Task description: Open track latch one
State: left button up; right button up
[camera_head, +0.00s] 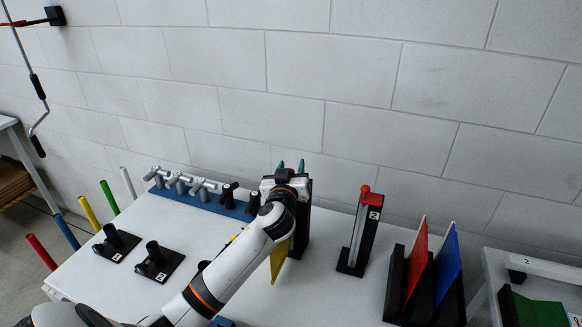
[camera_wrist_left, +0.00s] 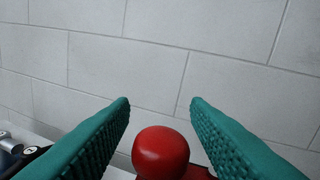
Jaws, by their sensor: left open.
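My left gripper (camera_head: 291,165) reaches over the table's back edge, its two teal fingers pointing toward the wall. In the left wrist view the fingers (camera_wrist_left: 159,103) are spread open, with a red ball knob (camera_wrist_left: 160,152) low between them; no grip on it shows. In the head view a black upright (camera_head: 301,232) stands behind my left gripper and arm, which hide its knob and any number. To its right is a similar black track latch (camera_head: 349,246) marked 2, with a red knob (camera_head: 365,190) at the top of its rail. My right gripper is out of view.
A blue base with grey and black handles (camera_head: 214,201) lies at the back left. Two black-knobbed plates (camera_head: 157,262) sit left of my arm. A yellow panel (camera_head: 279,259) is partly hidden by my arm. Red and blue panels (camera_head: 447,266) stand in a black holder at right.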

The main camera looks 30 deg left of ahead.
pick_arm(q)
jog(key=c, duration=0.9)
grip_shut()
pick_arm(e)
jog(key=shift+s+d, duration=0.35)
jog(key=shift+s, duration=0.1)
